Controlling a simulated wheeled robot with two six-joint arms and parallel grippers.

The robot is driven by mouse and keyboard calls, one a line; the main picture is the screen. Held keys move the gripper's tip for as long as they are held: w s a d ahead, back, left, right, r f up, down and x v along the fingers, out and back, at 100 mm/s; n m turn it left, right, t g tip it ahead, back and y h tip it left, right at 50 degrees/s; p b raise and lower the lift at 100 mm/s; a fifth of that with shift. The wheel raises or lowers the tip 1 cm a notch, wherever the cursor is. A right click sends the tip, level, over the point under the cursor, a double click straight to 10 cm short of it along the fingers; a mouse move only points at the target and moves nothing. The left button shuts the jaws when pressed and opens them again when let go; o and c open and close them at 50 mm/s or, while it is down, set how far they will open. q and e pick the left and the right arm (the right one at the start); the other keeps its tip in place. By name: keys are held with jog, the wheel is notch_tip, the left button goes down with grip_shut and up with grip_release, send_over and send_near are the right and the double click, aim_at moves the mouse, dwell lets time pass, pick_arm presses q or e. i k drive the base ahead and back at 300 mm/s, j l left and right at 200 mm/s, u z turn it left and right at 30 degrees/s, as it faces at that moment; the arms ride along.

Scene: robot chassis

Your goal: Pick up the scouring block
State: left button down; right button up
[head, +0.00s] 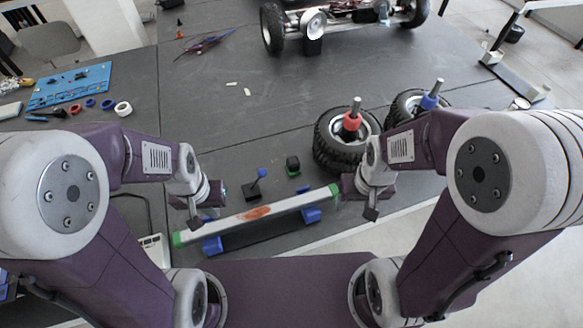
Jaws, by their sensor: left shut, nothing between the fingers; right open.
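Two small dark pieces lie on the dark table between my grippers. One is a black block with green on it (293,166). The other is a flat black block with a blue-topped post (257,187), to its lower left. I cannot tell for sure which is the scouring block. My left gripper (196,220) is shut and empty, left of both pieces and near the bar's left end. My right gripper (370,212) is open and empty, right of both pieces and beyond the bar's right end. Both pieces stand apart from the grippers.
A pale bar (285,206) with green ends and a rusty patch rests in blue supports (213,246) in front of the blocks. A blue mat (70,86) lies far left. The table's middle is mostly clear.

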aim_at(293, 165)
jog(key=l+u, duration=0.15)
jog(key=u, duration=0.2)
jog(key=i+l+u, duration=0.1)
jog(key=u, duration=0.25)
jog(key=l+u, duration=0.35)
jog(key=j, duration=0.1)
